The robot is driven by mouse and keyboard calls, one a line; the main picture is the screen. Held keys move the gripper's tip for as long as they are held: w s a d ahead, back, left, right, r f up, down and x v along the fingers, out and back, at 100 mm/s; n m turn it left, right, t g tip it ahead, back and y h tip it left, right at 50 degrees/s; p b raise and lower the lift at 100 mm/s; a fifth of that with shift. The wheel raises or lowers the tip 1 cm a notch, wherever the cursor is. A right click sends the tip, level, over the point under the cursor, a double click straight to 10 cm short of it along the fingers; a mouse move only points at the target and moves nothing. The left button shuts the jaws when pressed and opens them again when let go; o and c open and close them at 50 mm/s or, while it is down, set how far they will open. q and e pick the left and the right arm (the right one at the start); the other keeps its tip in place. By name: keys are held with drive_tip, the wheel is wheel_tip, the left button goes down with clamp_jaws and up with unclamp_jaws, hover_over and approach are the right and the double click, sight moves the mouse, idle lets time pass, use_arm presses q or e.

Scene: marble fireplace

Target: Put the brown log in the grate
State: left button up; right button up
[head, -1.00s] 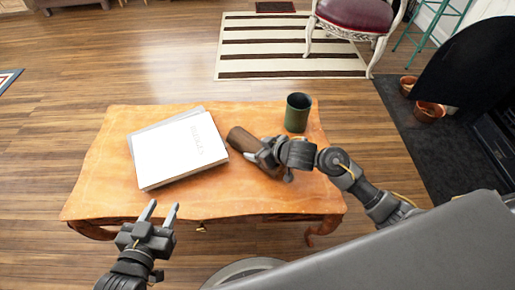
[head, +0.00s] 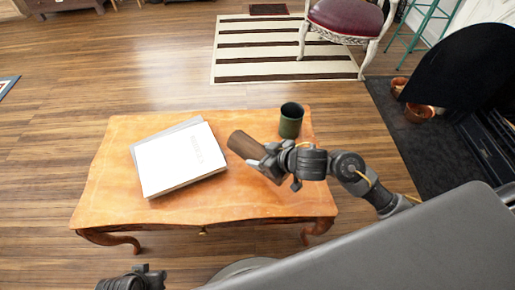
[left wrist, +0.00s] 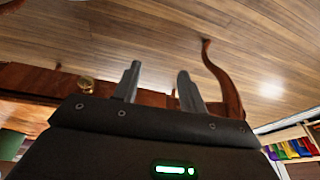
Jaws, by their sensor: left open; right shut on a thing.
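The brown log (head: 243,145) is in the head view, over the right part of the wooden table. My right gripper (head: 268,161) is shut on the log's near right end, and the log's left end sticks out. The log looks raised a little above the tabletop. My left gripper in the left wrist view (left wrist: 155,85) is open and empty, its two fingers apart in front of the table's edge. In the head view only part of my left wrist shows at the bottom. The grate is not clearly seen; a dark fireplace opening (head: 490,135) is at the right edge.
The wooden table (head: 110,190) carries white books (head: 180,160) and a dark green cup (head: 291,121) just behind the log. Copper pots (head: 418,112) stand on the dark hearth (head: 400,135) at right. A red chair (head: 345,20) stands on the striped rug (head: 250,60).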

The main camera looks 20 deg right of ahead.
sight(273, 180)
drive_tip(key=s+r, duration=0.1)
drive_tip(key=s, duration=0.1)
drive_tip(key=s+r+p, duration=0.1)
drive_tip(key=s, duration=0.2)
drive_tip(key=s+r, duration=0.1)
drive_tip(key=s, duration=0.2)
drive_tip(key=shift+s+d+r, duration=0.1)
drive_tip(key=shift+d+r, duration=0.15)
drive_tip(key=shift+d, duration=0.1)
drive_tip(key=w+a+r+n+g+y, duration=0.1)
drive_tip(key=w+a+r+n+y, duration=0.1)
drive_tip(key=a+r, duration=0.45)
drive_tip(key=w+a+r+n+g+y, duration=0.1)
drive_tip(key=w+a+r+n+g, duration=0.15)
drive_tip(key=a+r, duration=0.4)
use_arm(q)
drive_tip(key=x, duration=0.4)
drive_tip(key=shift+s+d+f, duration=0.1)
drive_tip(key=shift+s, duration=0.2)
drive_tip(key=shift+c, duration=0.6)
use_arm(e)
drive_tip(key=w+d+r, duration=0.1)
drive_tip(key=d+r, duration=0.3)
drive_tip(key=r, duration=0.1)
drive_tip(key=shift+w+r, duration=0.25)
drive_tip(key=shift+r, duration=0.1)
